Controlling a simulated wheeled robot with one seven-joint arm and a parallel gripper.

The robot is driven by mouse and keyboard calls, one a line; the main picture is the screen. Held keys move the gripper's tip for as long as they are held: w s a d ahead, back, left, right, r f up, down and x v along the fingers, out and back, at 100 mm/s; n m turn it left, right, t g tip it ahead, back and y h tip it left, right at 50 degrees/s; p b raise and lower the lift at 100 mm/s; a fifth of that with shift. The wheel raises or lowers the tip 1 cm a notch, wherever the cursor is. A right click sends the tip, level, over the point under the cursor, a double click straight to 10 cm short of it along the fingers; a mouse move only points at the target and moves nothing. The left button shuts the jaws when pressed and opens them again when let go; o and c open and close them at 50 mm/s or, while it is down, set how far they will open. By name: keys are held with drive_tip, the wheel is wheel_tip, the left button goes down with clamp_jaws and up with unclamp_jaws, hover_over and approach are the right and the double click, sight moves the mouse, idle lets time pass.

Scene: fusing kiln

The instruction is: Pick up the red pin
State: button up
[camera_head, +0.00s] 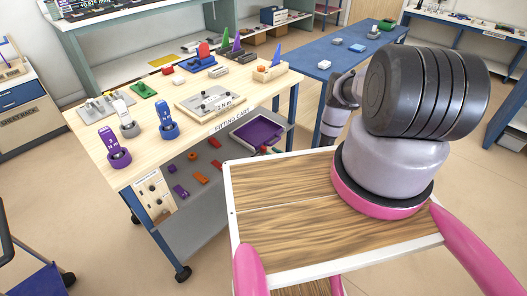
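No part is clear enough to name surely as the red pin. On the fitting cart (187,130), a red upright piece with a rounded top (203,50) stands in a blue base at the back. A small red block (168,69) lies to its left. Small red pieces (215,143) also lie on the cart's lower shelf, too small to identify. My folded arm fills the right side of the view, well apart from these pieces. My gripper is not visible.
Purple (119,149) and blue (167,121) holders stand at the cart's front left. A grey plate (210,102) lies mid-top. A purple tray (258,132) sits on the lower shelf. A blue table (340,52) stands behind right.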

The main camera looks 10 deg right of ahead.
sight(266, 149)
drive_tip(key=x, duration=0.5)
drive_tip(key=shift+f, duration=0.2)
clamp_jaws()
drive_tip(key=shift+r, duration=0.1)
wheel_tip(266, 149, up, 10)
idle(0.4)
